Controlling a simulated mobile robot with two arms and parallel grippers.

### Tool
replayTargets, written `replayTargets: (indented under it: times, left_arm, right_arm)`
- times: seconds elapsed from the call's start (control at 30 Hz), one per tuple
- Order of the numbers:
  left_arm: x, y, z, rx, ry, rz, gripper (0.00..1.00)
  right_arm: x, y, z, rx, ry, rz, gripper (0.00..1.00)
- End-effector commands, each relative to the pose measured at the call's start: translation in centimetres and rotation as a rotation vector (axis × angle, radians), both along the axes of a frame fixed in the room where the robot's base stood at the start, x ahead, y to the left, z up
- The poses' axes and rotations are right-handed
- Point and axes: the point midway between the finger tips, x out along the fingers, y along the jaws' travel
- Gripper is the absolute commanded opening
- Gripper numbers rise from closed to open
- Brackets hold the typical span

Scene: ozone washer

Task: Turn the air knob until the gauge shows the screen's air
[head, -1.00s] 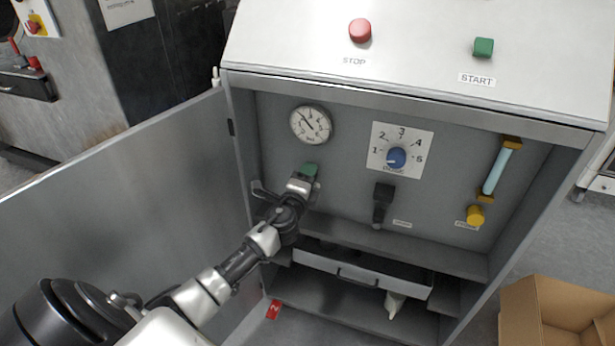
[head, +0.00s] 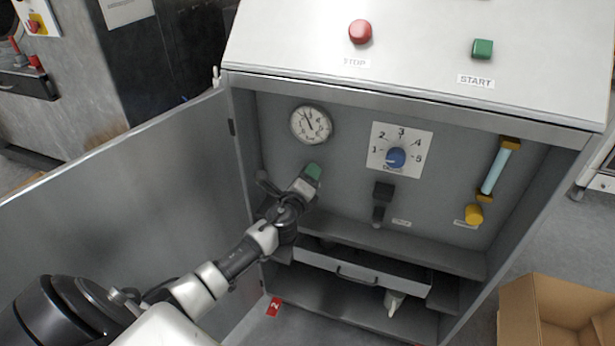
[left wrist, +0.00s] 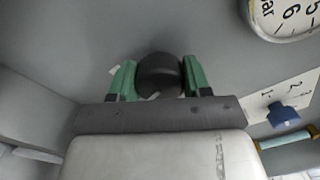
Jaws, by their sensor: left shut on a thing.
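The air knob (left wrist: 158,75) is a dark round knob between the green fingertips of my left gripper in the left wrist view. My left gripper (head: 313,172) is shut on it, below the gauge, and hides it in the head view. The round white gauge (head: 311,125) is on the back panel; its dark needle points up and slightly left, and its numbers are too small to read there. Part of the gauge (left wrist: 285,14) shows in the left wrist view with "5", "6" and "bar". No screen is in view. My right gripper is not in view.
A blue dial (head: 396,157) marked 1 to 5, a black lever (head: 382,200) and a flow tube (head: 499,168) with a yellow knob (head: 474,214) are to the right. The open cabinet door (head: 130,205) is on the left. A cardboard box (head: 560,315) stands at lower right.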

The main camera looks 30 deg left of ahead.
Motion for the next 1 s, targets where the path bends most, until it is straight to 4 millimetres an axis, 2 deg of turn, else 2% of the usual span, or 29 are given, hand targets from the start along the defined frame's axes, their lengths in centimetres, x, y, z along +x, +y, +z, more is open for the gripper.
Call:
replayTargets:
  times: [0.17, 0.2, 0.37, 0.63, 0.73, 0.87, 1.0]
  left_arm:
    - [-0.1, -0.1, -0.2, -0.002, 0.003, -0.002, 0.25]
    - [-0.1, -0.1, -0.3, -0.002, 0.004, -0.002, 0.5]
    - [0.0, -0.1, -0.2, -0.002, 0.003, -0.002, 0.74]
    - [-0.1, -0.1, -0.1, -0.002, 0.001, -0.001, 0.74]
    - [-0.7, -0.2, -0.1, -0.002, 0.002, -0.001, 0.74]
    - [-2.7, -0.7, -0.2, -0.003, 0.003, -0.002, 0.74]
    - [-5.5, -1.4, -0.4, -0.002, 0.005, -0.003, 0.74]
  right_arm:
    - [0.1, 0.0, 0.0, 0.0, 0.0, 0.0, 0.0]
    - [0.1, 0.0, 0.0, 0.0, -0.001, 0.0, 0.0]
    - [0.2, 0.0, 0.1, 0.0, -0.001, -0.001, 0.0]
    - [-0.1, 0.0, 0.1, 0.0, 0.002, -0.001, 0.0]
    - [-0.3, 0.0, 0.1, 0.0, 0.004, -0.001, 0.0]
    - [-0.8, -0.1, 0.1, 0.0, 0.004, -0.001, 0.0]
    - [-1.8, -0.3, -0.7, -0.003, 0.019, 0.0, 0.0]
